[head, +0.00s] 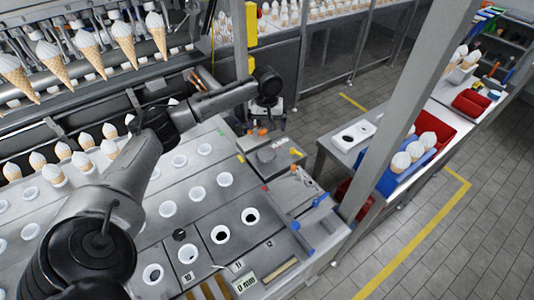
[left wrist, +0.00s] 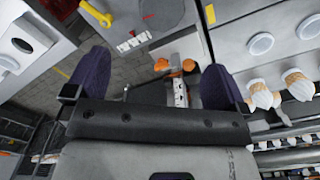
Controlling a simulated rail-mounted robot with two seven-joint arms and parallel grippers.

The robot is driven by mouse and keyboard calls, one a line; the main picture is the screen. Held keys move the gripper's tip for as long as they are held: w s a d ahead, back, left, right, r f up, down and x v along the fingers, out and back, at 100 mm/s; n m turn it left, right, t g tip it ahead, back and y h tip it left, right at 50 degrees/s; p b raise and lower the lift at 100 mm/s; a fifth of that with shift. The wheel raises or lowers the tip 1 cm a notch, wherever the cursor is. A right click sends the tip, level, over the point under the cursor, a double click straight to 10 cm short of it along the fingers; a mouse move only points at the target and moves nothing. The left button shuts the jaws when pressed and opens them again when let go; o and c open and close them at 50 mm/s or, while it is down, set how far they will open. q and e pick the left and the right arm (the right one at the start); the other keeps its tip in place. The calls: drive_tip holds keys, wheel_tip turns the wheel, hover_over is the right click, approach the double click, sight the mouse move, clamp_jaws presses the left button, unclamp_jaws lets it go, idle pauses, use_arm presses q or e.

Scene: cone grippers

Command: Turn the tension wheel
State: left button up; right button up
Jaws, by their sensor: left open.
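My left gripper (head: 263,108) hangs at the end of its arm, beyond the far end of the steel worktop, in the head view. In the left wrist view its two dark purple fingers stand wide apart with nothing held between them, so the gripper (left wrist: 155,78) is open. Orange knob-like parts (left wrist: 188,65) on a metal fitting (left wrist: 181,90) show between and beyond the fingers. Small orange parts (head: 262,132) also show just below the gripper in the head view. I cannot tell which part is the tension wheel. My right gripper is out of view.
The worktop (head: 190,215) carries several white-rimmed holes and cone racks. A grey box with a round disc (head: 266,154) stands near its far edge. A slanted steel post (head: 400,110) and a blue bin (head: 385,180) are to the right. Tiled floor is free between benches.

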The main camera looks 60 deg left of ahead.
sight(266, 154)
use_arm(q)
drive_tip(key=shift+n, duration=0.3)
drive_tip(key=f, duration=0.6)
drive_tip(key=f+b, duration=0.1)
drive_tip(key=f, duration=0.5)
drive_tip(key=shift+s+f, duration=0.2)
drive_tip(key=shift+f, duration=0.85)
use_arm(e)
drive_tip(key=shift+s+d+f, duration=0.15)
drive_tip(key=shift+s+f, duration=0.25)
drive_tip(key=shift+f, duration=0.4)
use_arm(q)
drive_tip(key=shift+c, duration=0.4)
